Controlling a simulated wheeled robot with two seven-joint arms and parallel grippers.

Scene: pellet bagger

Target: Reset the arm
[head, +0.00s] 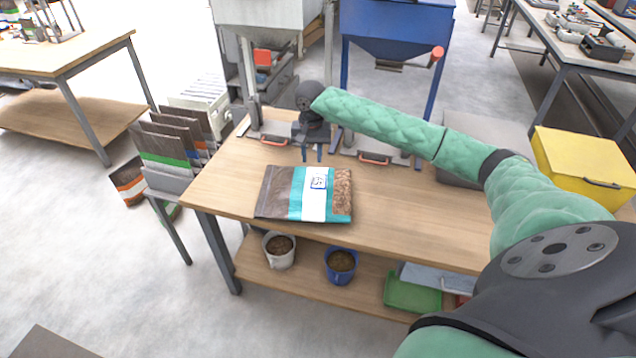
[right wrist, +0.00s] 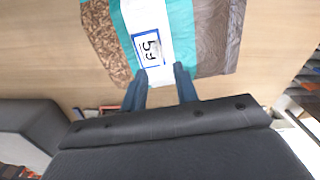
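My right gripper (head: 311,153) hangs over the back part of the wooden table (head: 400,215), fingers pointing down. In the right wrist view its two blue fingers (right wrist: 160,88) are spread apart with nothing between them. A filled bag (head: 304,194) with brown, teal and white bands and a boxed number lies flat on the table, just in front of the gripper. The bag also shows in the right wrist view (right wrist: 208,38), beyond the fingertips; I cannot tell whether they touch it. My left gripper is in neither view.
A grey hopper (head: 265,15) and a blue hopper (head: 395,25) stand behind the table. A rack of bags (head: 172,150) is at its left, a yellow box (head: 585,165) at right. A white bucket (head: 279,250), blue bucket (head: 341,265) and green tray (head: 412,292) sit on the lower shelf.

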